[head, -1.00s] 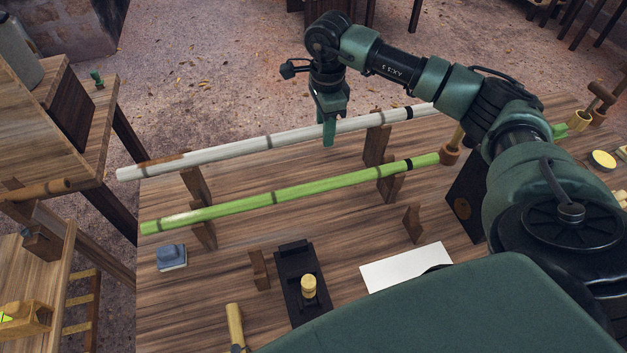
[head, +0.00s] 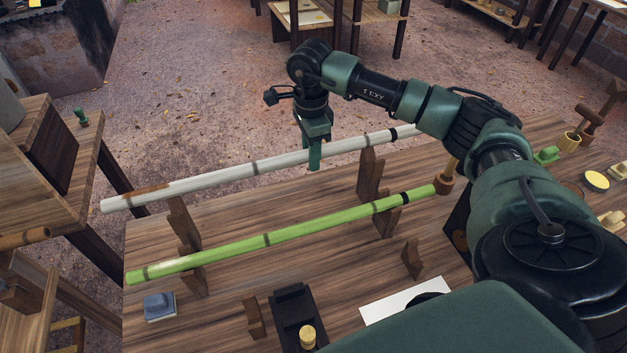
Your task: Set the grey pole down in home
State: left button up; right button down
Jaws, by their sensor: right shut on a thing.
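The grey pole (head: 215,178) is long and pale, with darker rings, a brown patch near its left end and a black band near its right. My right gripper (head: 314,154) is shut on it near the middle, one finger showing in front. The pole runs across the far upright of the left wooden rack (head: 183,222) and the right wooden rack (head: 368,172). I cannot tell whether it touches them. A green pole (head: 225,247) lies nearer, across the same racks. Nothing visible is marked as home. My left gripper is not in view.
The wooden bench (head: 320,240) holds a blue-grey block (head: 160,307), a black tool with a yellow knob (head: 294,310), a white sheet (head: 402,299) and small wooden stands (head: 411,258). Pots and tools crowd the right end. A side table (head: 60,160) stands left.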

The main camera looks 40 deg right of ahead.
jog(key=shift+w+f, duration=0.1)
dwell(0.3)
jog(key=shift+f+b, duration=1.15)
jog(key=shift+f, duration=0.25)
jog(key=shift+f+b, duration=1.05)
jog(key=shift+f, duration=0.3)
jog(key=c, duration=1)
grip_release()
